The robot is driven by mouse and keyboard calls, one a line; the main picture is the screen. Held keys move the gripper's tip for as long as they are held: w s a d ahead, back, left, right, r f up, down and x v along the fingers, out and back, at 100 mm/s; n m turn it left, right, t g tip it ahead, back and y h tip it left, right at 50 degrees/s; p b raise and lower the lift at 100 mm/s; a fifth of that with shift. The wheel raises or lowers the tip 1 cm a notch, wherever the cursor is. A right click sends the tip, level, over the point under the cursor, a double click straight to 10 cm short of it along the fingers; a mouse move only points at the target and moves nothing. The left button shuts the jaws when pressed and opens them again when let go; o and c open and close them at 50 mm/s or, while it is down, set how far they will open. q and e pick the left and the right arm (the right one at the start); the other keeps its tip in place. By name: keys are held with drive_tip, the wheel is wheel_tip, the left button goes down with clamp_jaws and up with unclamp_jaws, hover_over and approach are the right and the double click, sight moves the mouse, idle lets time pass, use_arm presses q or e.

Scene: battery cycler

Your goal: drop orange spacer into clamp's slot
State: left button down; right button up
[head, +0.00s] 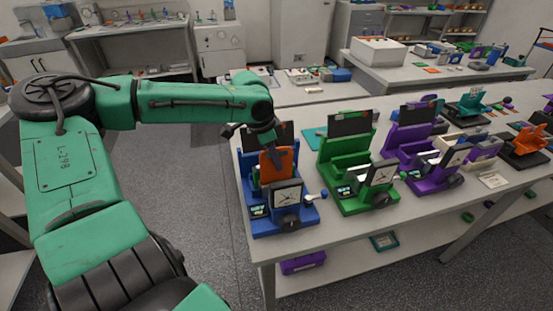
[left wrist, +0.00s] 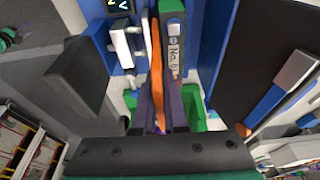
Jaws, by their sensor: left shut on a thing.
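The orange spacer (head: 284,164) stands upright at the blue clamp (head: 262,228), the leftmost on the table's near edge. My left gripper (head: 274,155) is over this clamp, shut on the spacer. In the left wrist view the spacer (left wrist: 156,60) shows edge-on as a thin strip between the dark purple fingers (left wrist: 163,105). Right beside it is a green block with a white "Na" label (left wrist: 173,45); a white and metal part (left wrist: 124,45) is on its other side. The spacer's lower edge is hidden, so I cannot tell how deep it sits. My right gripper is not in view.
A green clamp (head: 345,192) stands close to the right, then a purple clamp (head: 431,183) and an orange one (head: 524,150). A dark panel (head: 350,122) rises behind the green clamp. The table's left edge (head: 240,190) is close to the blue clamp.

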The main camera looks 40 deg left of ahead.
use_arm(q)
drive_tip(key=shift+f, duration=0.5)
drive_tip(key=shift+s+d+f+b, duration=0.1)
drive_tip(key=shift+s+f+b, duration=0.1)
drive_tip(key=shift+s+b, duration=0.15)
drive_tip(key=c, duration=0.9)
unclamp_jaws()
drive_tip(key=shift+s, duration=0.1)
drive_tip(key=shift+d, duration=0.2)
drive_tip(key=shift+a, duration=0.1)
drive_tip(key=v, duration=1.5)
drive_tip(key=shift+r, duration=0.1)
